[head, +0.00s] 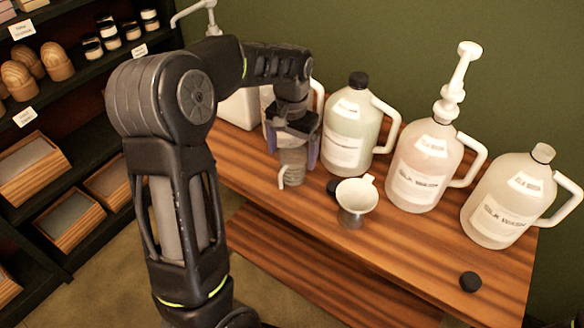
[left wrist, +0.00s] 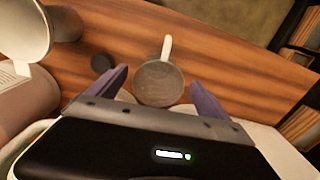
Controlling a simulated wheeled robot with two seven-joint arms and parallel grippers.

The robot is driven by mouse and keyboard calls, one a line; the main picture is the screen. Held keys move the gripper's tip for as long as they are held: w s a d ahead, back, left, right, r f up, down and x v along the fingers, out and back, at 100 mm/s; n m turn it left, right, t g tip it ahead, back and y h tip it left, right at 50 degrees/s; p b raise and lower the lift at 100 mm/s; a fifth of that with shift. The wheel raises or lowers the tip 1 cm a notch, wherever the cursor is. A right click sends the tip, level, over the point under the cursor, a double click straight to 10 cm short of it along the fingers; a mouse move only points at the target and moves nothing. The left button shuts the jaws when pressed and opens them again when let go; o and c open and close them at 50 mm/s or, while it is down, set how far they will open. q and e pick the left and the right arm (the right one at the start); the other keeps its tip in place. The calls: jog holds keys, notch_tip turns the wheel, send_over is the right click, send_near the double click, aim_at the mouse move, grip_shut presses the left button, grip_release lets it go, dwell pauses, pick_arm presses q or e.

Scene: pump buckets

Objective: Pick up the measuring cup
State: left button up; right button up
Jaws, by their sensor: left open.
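The measuring cup (head: 292,168) is a small greyish cup with a pale handle, standing on the wooden table below my left gripper (head: 291,152). My left gripper points down over it, its purple fingers open on either side, and hides part of the cup. In the left wrist view the cup (left wrist: 158,84) is between the spread fingers of the gripper (left wrist: 159,77), with its white handle pointing away. I see gaps between the cup and the fingers. I cannot tell the exact height difference. My right gripper is not in view.
A white funnel (head: 356,196) in a small container stands right of the cup, with a black cap (head: 333,188) between. Large handled jugs (head: 352,128) line the back of the wooden table (head: 400,258). Another black cap (head: 470,282) lies at the front right. Shelves stand at the left.

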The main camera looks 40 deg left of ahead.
pick_arm(q)
jog(key=shift+s+f+p, duration=0.1)
jog(key=shift+f+p, duration=0.3)
jog(key=shift+f, duration=2.2)
jog(key=shift+d, duration=0.1)
jog(key=shift+c, duration=0.5)
jog(key=c, duration=1.3)
jog(key=shift+r, duration=0.1)
notch_tip(320, 180, up, 10)
jog(key=shift+f+b, duration=0.1)
jog(key=shift+b, duration=0.2)
